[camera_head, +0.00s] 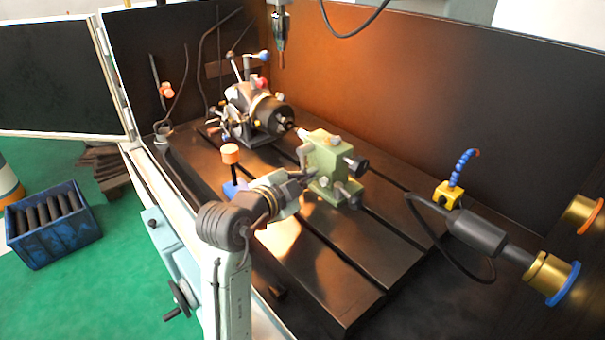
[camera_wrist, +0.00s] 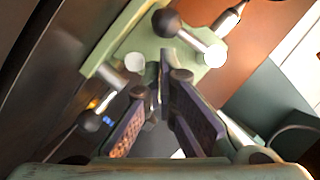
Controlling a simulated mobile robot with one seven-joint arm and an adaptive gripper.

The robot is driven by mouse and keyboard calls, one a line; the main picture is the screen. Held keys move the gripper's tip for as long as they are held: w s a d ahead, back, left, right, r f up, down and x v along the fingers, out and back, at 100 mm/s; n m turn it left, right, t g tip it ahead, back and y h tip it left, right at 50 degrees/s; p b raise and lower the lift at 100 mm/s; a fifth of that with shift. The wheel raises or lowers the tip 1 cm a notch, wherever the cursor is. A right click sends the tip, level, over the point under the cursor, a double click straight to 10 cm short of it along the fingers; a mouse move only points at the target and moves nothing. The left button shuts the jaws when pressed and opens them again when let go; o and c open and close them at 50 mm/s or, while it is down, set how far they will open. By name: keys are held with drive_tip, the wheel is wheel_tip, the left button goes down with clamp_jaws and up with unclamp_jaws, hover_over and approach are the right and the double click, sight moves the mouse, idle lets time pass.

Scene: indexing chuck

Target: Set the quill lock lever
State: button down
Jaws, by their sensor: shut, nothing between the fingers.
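The green tailstock (camera_head: 328,160) stands on the slotted table, and its green body (camera_wrist: 112,42) also fills the top of the wrist view. In the wrist view a pale metal lever with a dark ball knob (camera_wrist: 167,22) crosses it just beyond my fingertips. A second short rod with a dark knob (camera_wrist: 90,121) sticks out at the left. I cannot tell for sure which is the quill lock lever. My gripper (camera_wrist: 163,85) is shut and empty, its fingertips close to the tailstock face. In the head view my gripper (camera_head: 302,178) is at the tailstock's left side; contact is unclear.
The indexing chuck (camera_head: 262,110) stands behind the tailstock on the same table. A yellow block with a blue coolant hose (camera_head: 449,193) stands at the right. The table's front right is clear.

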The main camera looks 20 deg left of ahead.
drive_tip(key=shift+w+a+f, duration=0.2)
drive_tip(key=shift+w+f, duration=0.15)
drive_tip(key=shift+w, duration=0.05)
drive_tip(key=shift+w+a+f+b, duration=0.1)
drive_tip(key=shift+f+b, duration=0.3)
drive_tip(key=shift+b, duration=0.55)
drive_tip(key=shift+w+a+f+m+b, duration=0.15)
drive_tip(key=shift+f+m+b, duration=0.15)
drive_tip(key=shift+b, duration=0.55)
drive_tip(key=b, duration=0.3)
drive_tip(key=shift+w+a+m, duration=0.1)
drive_tip(key=shift+w+m, duration=0.05)
drive_tip(key=shift+m, duration=0.15)
drive_tip(key=shift+s+r+t, duration=0.2)
drive_tip(key=shift+r+t, duration=0.1)
drive_tip(key=shift+r, duration=0.1)
drive_tip(key=shift+d+r, duration=0.2)
drive_tip(key=shift+d, duration=0.15)
